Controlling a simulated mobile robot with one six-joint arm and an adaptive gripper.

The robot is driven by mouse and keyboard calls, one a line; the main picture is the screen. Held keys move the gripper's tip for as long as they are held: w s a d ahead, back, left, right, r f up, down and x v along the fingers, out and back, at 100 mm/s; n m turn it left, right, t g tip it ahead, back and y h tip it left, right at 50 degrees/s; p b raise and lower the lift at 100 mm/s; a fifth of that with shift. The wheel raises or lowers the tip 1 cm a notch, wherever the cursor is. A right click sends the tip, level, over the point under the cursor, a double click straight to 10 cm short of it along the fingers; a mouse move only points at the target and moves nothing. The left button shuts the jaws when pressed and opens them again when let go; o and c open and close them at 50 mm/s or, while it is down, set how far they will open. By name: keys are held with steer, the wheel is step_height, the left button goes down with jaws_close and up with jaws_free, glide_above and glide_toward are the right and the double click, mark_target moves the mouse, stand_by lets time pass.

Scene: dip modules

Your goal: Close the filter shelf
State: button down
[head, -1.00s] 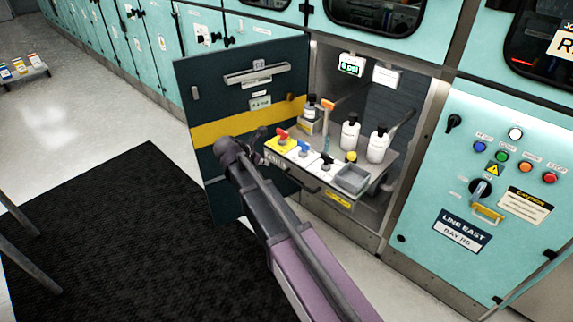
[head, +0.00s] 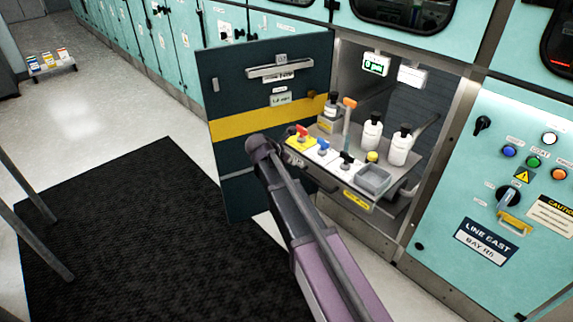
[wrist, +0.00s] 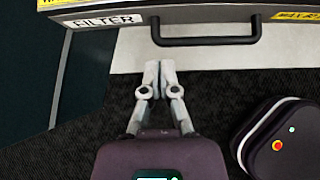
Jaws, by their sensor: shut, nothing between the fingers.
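The filter shelf (head: 328,182) is slid out of the open cabinet bay. Its front shows a "FILTER" label (wrist: 103,21) and a dark bar handle (wrist: 206,41) in the wrist view. My gripper (wrist: 154,66) is shut and empty. Its fingertips are just in front of the shelf's front, near the handle's left end, with a small gap showing in the picture. In the head view my arm's wrist hides most of the gripper and the left part of the shelf front.
The dark cabinet door (head: 263,85) with a yellow stripe stands open left of the shelf. White bottles (head: 372,132), coloured valve handles and a grey tray (head: 373,176) are on the shelf. A control panel (head: 500,180) is at right. A black mat (head: 125,235) covers the floor.

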mark_target(309, 161)
steer(key=w+d+f+b, duration=0.1)
steer(key=w+d, duration=0.1)
steer(key=w+d+f+b, duration=0.1)
steer(key=w+d+f, duration=0.1)
steer(key=shift+w+d, duration=0.45)
steer(key=shift+w, duration=0.05)
steer(key=shift+w, duration=0.1)
stand_by(0.4)
